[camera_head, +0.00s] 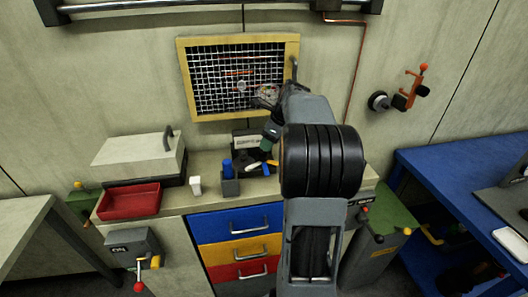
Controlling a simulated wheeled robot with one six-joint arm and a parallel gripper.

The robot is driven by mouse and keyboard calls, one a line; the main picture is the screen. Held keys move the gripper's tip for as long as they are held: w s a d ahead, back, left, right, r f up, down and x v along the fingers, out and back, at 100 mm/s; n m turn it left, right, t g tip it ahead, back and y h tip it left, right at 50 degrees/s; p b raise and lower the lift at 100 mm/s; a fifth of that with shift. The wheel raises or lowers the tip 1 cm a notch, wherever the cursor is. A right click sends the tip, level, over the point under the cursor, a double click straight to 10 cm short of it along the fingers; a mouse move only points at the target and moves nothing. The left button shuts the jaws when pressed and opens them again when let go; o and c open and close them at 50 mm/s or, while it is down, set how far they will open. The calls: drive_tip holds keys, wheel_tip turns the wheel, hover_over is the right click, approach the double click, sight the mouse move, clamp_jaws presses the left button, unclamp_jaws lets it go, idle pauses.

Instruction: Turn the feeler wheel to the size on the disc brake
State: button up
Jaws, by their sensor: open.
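My gripper (262,102) is at the far end of my arm, small and dark in front of the wire-mesh panel. It is open, and I see nothing held in it. A small pale round thing with reddish marks (268,90) shows beside it, against the mesh; it may be the feeler wheel, but its markings are too small to read. I cannot tell whether the gripper touches it. A dark disc (378,101) with an orange clamp-like part (410,88) is mounted on the wall at right. It may be the disc brake; I cannot read a size on it.
The wooden-framed mesh panel (182,62) hangs above a bench (185,203). The bench holds a red tray (130,202), a pale lidded box (138,150), a blue-topped pot (229,182) and small tools. Coloured drawers (240,250) are below. A blue table (450,160) stands right.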

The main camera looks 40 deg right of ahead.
sight(263, 156)
drive_tip(key=shift+x, duration=2.65)
drive_tip(key=shift+c, duration=0.3)
clamp_jaws()
